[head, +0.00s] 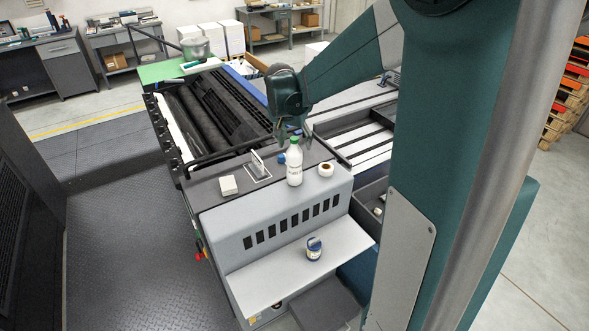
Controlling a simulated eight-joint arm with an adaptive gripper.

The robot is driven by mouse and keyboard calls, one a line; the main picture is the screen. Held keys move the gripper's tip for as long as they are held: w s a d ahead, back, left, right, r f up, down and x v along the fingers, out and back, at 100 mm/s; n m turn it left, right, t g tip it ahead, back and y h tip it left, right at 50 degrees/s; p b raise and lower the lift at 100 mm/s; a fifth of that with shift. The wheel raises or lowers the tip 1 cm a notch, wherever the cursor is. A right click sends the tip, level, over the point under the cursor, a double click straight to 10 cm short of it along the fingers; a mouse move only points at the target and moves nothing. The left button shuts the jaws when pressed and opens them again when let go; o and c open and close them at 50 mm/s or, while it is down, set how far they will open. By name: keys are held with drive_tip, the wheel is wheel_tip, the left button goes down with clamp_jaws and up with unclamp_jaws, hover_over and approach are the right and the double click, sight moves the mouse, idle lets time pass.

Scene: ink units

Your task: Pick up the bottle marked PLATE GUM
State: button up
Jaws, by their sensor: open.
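A white bottle (294,176) with a green cap stands upright on the top of the grey machine cabinet. It has a dark-printed label, too small to read. My gripper (292,136) points down just above and behind the bottle's cap, with its fingers apart and empty. I cannot tell whether a finger touches the cap. A small white and dark blue container (314,248) stands on the lower front shelf; its marking is also too small to read.
A round blue item (281,158) is close to the bottle's left, and a white roll (326,170) to its right. The dark rollers (205,105) lie behind. The lower shelf (270,278) is mostly clear.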

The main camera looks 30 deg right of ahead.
drive_tip(key=shift+x, duration=2.6)
drive_tip(key=shift+a, duration=0.1)
clamp_jaws()
drive_tip(key=shift+w+r, duration=0.1)
drive_tip(key=shift+r, duration=0.05)
drive_tip(key=shift+r, duration=4.9)
